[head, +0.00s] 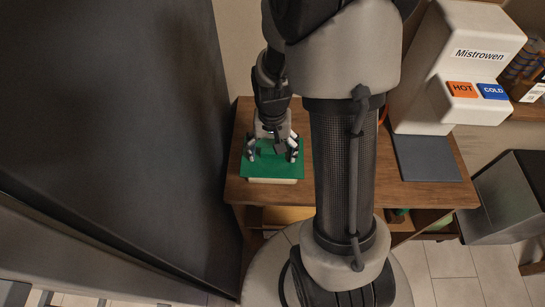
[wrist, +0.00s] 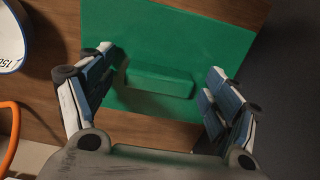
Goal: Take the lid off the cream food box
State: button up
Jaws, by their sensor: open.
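The cream food box (head: 272,181) sits on the wooden table, with only a thin cream edge showing below its lid. The green lid (head: 256,171) lies flat on top of it. In the wrist view the green lid (wrist: 200,30) fills the middle, with a raised green block-shaped handle (wrist: 160,80) on it. My gripper (head: 273,153) points down over the lid. In the wrist view my gripper (wrist: 160,62) is open, one finger on each side of the handle, with gaps showing on both sides. Whether the fingertips touch the lid is unclear.
A large dark panel (head: 130,120) stands left of the wooden table (head: 310,195). A white dispenser (head: 455,65) marked HOT and COLD stands at right by a dark mat (head: 427,158). A white blue-rimmed vessel (wrist: 10,45) and an orange loop (wrist: 10,125) are at the wrist view's left.

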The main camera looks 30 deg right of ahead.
jog(key=shift+c, duration=0.2)
jog(key=c, duration=1.1)
